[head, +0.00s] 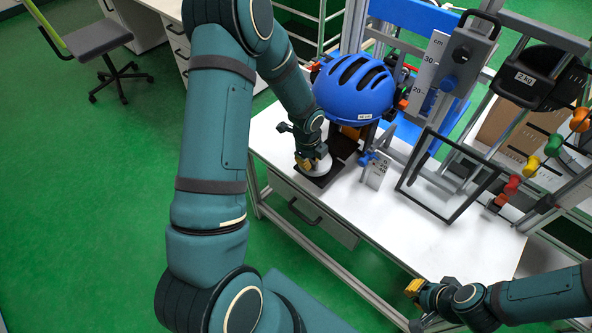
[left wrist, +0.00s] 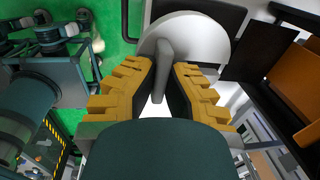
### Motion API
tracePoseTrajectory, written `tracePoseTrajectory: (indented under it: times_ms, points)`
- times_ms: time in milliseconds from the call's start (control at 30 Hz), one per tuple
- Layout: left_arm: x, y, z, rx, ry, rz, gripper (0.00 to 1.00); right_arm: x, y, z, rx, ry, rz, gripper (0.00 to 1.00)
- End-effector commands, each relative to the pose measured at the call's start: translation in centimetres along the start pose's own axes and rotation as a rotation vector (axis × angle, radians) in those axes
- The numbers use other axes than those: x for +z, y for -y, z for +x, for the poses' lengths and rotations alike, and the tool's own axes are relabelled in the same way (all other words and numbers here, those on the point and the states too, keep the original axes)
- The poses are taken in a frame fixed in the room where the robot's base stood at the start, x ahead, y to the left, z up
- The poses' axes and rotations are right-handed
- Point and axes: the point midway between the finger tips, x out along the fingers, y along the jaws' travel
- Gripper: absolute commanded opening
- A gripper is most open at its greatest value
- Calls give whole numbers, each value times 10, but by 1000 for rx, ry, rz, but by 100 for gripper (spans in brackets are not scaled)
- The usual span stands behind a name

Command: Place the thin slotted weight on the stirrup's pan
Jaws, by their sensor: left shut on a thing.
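A pale round disc with a grey grip bar, which looks like the slotted weight (head: 321,166), is at the left end of the white table, over a dark square plate. Its slot cannot be made out. My left gripper (head: 305,162) is at the disc. In the left wrist view its yellow ridged fingers (left wrist: 168,78) are closed around the grey bar, with the pale disc (left wrist: 205,35) beyond. Whether the disc touches the dark plate (head: 336,176) cannot be told. The stirrup and its pan cannot be clearly identified. My right gripper (head: 413,289), with small yellow fingers, is near the table's front edge, away from the weight.
A blue helmet (head: 354,88) stands close behind the left gripper. A black rectangular frame (head: 408,190) stands mid-table, beside a small scaled plate (head: 378,174). Metal posts, a 2 kg block (head: 533,78) and coloured knobs rise at the right. The front table surface (head: 440,243) is clear.

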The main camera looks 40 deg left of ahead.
Motion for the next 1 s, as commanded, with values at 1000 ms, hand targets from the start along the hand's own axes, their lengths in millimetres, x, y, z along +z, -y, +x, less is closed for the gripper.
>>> tracePoseTrajectory:
  times_ms: [1000]
  points:
    - [0, 24, 38, -3, 1, 1, 0, 3, -2, 6, -1, 6, -2, 0]
